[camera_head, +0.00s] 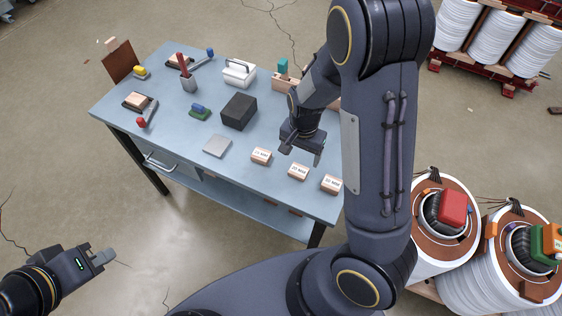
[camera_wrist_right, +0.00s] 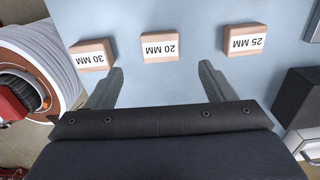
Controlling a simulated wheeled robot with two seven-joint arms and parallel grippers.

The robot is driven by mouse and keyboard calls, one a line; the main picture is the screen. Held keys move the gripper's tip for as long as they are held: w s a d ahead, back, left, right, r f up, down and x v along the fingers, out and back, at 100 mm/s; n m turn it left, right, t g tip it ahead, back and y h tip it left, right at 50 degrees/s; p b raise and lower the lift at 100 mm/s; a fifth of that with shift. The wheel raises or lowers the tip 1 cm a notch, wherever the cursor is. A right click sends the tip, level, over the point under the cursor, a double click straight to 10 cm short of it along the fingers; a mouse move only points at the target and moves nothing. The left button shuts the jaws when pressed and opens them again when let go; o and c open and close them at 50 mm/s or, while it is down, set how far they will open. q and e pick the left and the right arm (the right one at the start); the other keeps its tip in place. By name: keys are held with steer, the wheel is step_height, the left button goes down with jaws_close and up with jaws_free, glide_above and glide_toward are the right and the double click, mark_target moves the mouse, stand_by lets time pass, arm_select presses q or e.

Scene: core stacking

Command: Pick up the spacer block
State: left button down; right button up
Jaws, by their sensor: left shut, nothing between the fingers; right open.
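Three wooden spacer blocks with white labels lie in a row along the near right edge of the blue table (camera_head: 250,180). In the right wrist view they read 30 MM (camera_wrist_right: 91,57), 20 MM (camera_wrist_right: 161,46) and 25 MM (camera_wrist_right: 247,41). In the head view the blocks show at the left (camera_head: 261,156), middle (camera_head: 297,171) and right (camera_head: 330,184) of the row. My right gripper (camera_head: 302,155) is open and empty above the table beside the row. In its wrist view the 20 MM block lies ahead, between the finger lines. My left gripper (camera_head: 108,255) is shut and empty, off the table.
A black box (camera_head: 239,111), a grey plate (camera_head: 217,146), a white toolbox (camera_head: 239,72) and several tools stand on the table. A wooden holder (camera_head: 285,84) is partly hidden behind my right arm. Large white coils (camera_head: 447,255) stand right of the table.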

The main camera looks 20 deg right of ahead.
mark_target(299, 170)
step_height(299, 170, down, 8)
steer(key=shift+r, duration=0.1)
stand_by(0.4)
steer(key=c, duration=1.1)
steer(key=shift+o, duration=0.2)
steer(key=shift+r, duration=0.1)
